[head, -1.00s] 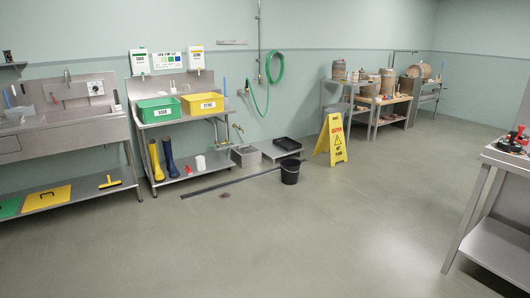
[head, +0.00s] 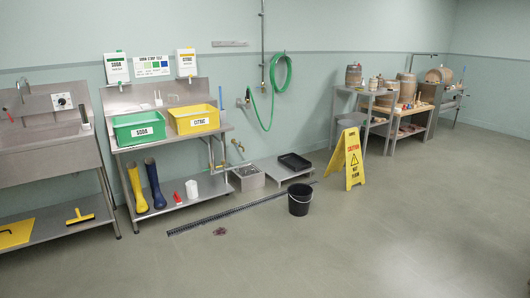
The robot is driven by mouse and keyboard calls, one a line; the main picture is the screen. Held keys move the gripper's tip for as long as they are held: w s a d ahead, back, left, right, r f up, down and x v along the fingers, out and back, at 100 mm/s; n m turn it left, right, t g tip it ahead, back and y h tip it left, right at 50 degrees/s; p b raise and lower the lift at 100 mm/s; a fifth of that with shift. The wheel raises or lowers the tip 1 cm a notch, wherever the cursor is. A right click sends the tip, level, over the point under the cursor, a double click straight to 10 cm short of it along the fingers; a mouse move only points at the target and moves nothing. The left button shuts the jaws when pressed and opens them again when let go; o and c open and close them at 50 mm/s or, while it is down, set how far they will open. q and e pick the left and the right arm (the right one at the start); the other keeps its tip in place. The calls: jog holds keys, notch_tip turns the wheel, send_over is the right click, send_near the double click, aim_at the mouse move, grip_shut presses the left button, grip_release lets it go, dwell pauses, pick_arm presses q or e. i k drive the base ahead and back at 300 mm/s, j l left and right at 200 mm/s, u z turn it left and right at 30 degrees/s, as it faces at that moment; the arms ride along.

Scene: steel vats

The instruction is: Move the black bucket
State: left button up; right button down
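The black bucket (head: 300,201) stands upright on the floor in the head view, a little right of the middle. It stands just in front of the right end of a dark floor drain channel (head: 235,210). Its wire handle hangs at its front. Neither of my grippers shows in the head view, and nothing touches the bucket from my side.
A yellow wet floor sign (head: 353,160) stands right of the bucket. Behind it are a low steel platform with a black tray (head: 294,161) and a floor sink (head: 248,178). A steel sink stand with a green bin (head: 139,129) is left.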

aim_at(299, 194)
jog(key=i, duration=3.75)
jog(key=i+z, duration=0.15)
jog(key=i, duration=0.3)
jog(key=i+j+z, duration=0.1)
jog(key=i, duration=0.4)
